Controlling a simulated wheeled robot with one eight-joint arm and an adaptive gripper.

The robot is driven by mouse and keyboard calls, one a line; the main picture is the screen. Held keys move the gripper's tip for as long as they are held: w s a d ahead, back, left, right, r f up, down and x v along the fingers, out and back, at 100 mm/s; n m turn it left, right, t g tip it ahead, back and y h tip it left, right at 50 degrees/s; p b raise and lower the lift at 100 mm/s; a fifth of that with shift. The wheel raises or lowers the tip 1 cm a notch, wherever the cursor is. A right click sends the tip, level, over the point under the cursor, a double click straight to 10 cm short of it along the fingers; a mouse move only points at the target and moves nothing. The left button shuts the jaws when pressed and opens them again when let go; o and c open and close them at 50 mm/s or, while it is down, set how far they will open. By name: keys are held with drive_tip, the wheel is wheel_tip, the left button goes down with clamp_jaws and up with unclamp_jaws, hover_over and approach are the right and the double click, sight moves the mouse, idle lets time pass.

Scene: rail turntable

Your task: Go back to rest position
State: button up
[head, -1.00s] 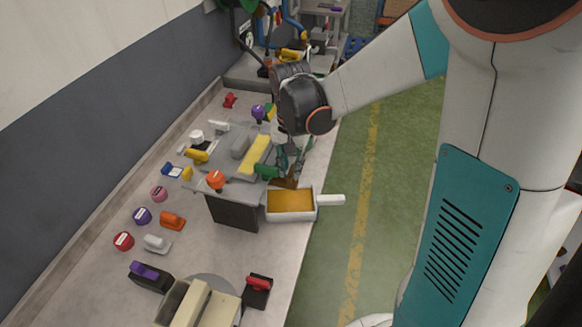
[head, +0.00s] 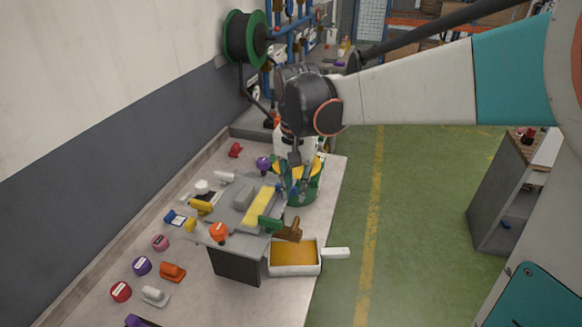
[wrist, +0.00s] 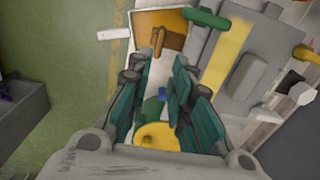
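My gripper (head: 301,196) hangs fingers-down over the bench in the head view, just beyond the fixture with the yellow strip. In the wrist view its two teal fingers (wrist: 157,80) are spread apart with nothing held between them. A round yellow-topped green object (head: 312,186) is behind and around the fingers in the head view; its yellow top (wrist: 155,136) shows low between the fingers in the wrist view. A green handle (head: 270,224) and a brown piece (head: 289,231) are at the fixture's near right corner, apart from the fingers.
The grey fixture (head: 236,264) carries a yellow strip (head: 260,206) and several knobs. A white tray with an orange inside (head: 294,253) stands at its right. Loose coloured parts line the left of the bench. A cable reel (head: 247,38) is behind. Green floor at right is open.

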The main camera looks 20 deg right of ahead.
drive_tip(key=s+f+n+t+b, duration=0.2)
drive_tip(key=s+n+t+b, duration=0.1)
drive_tip(key=s, duration=0.4)
drive_tip(key=s+f+n+t+b, duration=0.2)
drive_tip(key=s+n+t+b, duration=0.1)
drive_tip(key=s, duration=0.5)
drive_tip(key=shift+s+d+f+n+t, duration=0.2)
drive_tip(key=shift+s+f+n+t, duration=0.1)
drive_tip(key=shift+n+t, duration=0.25)
idle(3.1)
